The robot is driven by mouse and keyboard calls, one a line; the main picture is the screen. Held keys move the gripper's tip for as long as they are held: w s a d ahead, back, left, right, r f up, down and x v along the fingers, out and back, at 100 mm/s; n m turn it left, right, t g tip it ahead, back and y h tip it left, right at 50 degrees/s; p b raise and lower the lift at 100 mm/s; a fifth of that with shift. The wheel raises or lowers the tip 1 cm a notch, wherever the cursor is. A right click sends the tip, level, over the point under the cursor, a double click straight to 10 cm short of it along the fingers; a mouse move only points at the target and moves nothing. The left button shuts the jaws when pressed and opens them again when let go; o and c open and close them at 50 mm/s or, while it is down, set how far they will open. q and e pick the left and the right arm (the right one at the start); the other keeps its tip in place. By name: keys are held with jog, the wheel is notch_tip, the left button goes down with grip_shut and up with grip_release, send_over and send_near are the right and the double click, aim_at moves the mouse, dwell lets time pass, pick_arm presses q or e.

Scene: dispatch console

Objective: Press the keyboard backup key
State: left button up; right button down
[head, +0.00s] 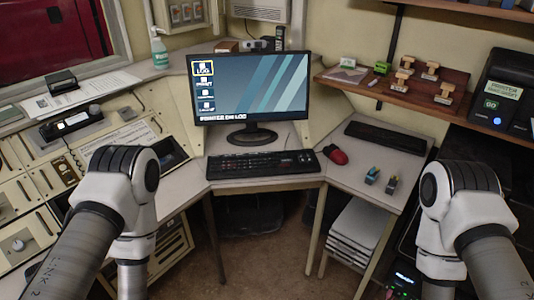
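A black keyboard (262,164) lies on the middle desk section, below the monitor (249,88). The monitor shows a column of icons, the top one, "LOG", outlined in yellow. My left arm stands at the lower left and my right arm at the lower right. Neither gripper shows; only white and grey arm links are in view, both apart from the keyboard.
A red mouse (336,154) lies right of the keyboard. Two small items (381,179) stand on the right desk. A second dark keyboard-like bar (385,137) lies farther back. A shelf (395,90) with stamps juts out above. A control panel (95,150) fills the left.

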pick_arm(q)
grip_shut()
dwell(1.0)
